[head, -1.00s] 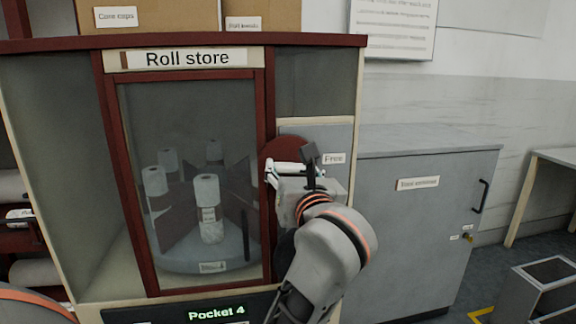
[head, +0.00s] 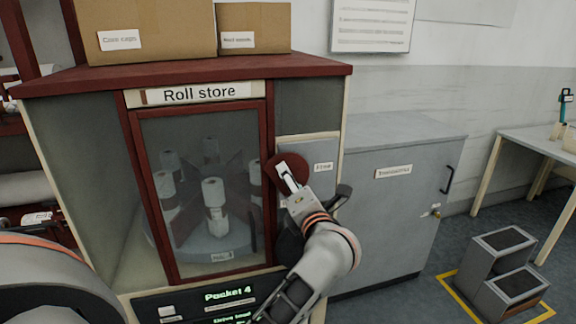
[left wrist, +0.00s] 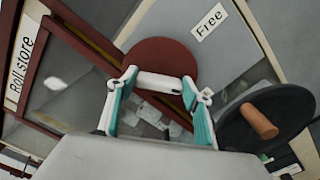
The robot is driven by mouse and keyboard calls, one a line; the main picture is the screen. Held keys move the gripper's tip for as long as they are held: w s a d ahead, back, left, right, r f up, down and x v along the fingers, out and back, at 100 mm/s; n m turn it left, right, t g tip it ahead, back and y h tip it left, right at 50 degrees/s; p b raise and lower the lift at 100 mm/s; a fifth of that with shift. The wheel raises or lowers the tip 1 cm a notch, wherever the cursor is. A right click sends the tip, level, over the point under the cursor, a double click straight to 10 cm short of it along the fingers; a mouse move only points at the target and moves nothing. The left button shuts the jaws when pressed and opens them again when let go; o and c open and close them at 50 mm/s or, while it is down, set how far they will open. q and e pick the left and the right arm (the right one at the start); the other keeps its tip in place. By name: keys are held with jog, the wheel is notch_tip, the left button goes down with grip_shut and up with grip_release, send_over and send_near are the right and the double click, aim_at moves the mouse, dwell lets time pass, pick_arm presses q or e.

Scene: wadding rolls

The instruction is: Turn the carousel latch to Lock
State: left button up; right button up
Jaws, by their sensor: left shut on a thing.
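The carousel latch is a dark red disc (head: 277,166) with a pale bar, on the grey panel right of the Roll store door. In the left wrist view the disc (left wrist: 160,60) is ahead, and the bar (left wrist: 160,81) lies across between my fingertips. My left gripper (head: 289,176) is shut on the latch bar; it also shows in the left wrist view (left wrist: 162,84). A "Free" label (head: 323,167) sits right of the disc. A second label below the disc is mostly hidden by my gripper. My right gripper is not in view.
A black handwheel (left wrist: 270,115) with a wooden knob sits close to my gripper's right. Rolls (head: 214,192) stand in the carousel behind the glass door. A display (head: 228,294) reads "Pocket 4". A grey cabinet (head: 385,215) and a step stool (head: 500,270) stand right.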

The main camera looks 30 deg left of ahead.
pick_arm(q)
jog(key=m+p, duration=0.1)
jog(key=m, duration=0.1)
jog(key=m+p, duration=0.1)
jog(key=m, duration=0.1)
jog(key=m+p, duration=0.1)
jog(key=p, duration=0.1)
jog(key=shift+f+m, duration=0.25)
jog(key=shift+m, duration=0.15)
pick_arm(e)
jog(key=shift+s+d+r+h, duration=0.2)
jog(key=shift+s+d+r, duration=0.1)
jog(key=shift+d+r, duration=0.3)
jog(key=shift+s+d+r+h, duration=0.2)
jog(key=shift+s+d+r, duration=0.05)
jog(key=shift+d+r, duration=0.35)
pick_arm(q)
jog(key=shift+m, duration=0.3)
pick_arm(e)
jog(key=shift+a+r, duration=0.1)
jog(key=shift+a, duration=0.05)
pick_arm(q)
jog(key=o, duration=1.1)
jog(key=shift+a+r, duration=0.1)
jog(key=shift+v, duration=3.75)
